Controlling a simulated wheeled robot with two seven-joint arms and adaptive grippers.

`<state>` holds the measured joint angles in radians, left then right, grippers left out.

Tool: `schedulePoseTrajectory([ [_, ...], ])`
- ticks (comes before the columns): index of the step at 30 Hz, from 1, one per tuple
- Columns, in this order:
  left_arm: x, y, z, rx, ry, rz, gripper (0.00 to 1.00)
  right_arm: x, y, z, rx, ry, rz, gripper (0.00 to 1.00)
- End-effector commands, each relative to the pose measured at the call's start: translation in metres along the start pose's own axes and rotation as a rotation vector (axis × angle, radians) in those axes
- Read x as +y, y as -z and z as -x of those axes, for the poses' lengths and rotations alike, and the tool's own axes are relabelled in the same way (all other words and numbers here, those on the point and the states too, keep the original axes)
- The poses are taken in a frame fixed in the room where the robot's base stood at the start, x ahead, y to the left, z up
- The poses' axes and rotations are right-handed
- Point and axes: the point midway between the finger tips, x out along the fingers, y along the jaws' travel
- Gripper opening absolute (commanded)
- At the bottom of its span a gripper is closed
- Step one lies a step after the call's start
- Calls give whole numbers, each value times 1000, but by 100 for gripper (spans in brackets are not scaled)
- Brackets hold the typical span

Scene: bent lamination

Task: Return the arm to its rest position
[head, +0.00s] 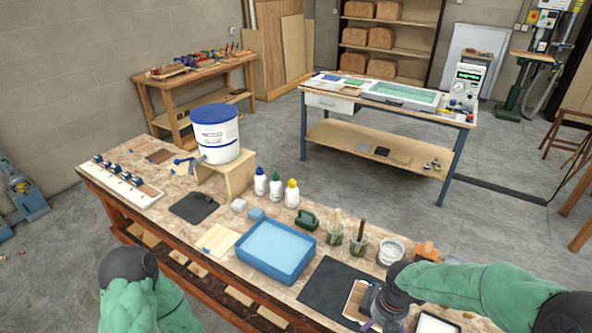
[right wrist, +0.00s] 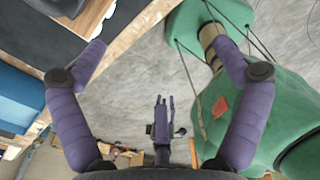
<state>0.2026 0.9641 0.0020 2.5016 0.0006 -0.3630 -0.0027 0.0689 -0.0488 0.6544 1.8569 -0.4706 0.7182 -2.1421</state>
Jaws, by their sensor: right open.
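My right arm comes in from the right in the head view in a green sleeve. Its gripper (head: 372,318) is over the front right part of the workbench, above the dark mat and a small wooden board (head: 356,300). In the right wrist view the purple fingers of the right gripper (right wrist: 160,48) are spread wide with nothing between them, and bare floor shows beyond. My left arm is at the lower left of the head view, in front of the bench, with its gripper hidden. A small purple gripper, apparently my left one (right wrist: 160,112), shows in the right wrist view; its opening is unclear.
The workbench (head: 290,292) holds a blue tray (head: 276,250), dark mat (head: 325,287), glue bucket (head: 215,135), several bottles, brush jars (head: 358,246) and a white tub (head: 390,251). A second table (head: 330,100) stands behind. Grey floor is free between them and front left.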

Motion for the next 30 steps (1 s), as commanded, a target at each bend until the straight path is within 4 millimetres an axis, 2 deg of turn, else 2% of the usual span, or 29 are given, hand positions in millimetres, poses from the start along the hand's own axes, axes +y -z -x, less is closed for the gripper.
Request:
schedulePoseTrajectory([
  [8,-1,-1,-2,-2,0,0,40,12,18,-34,60,-41,-257,98],
  [14,-2,-1,-5,-2,0,0,40,24,39,-72,134,-68,-571,98],
  [23,-4,-1,-10,-2,0,0,40,35,85,-142,282,-55,-1285,98],
  [30,-5,-1,-14,-2,0,0,40,30,124,-194,367,25,-1917,98],
])
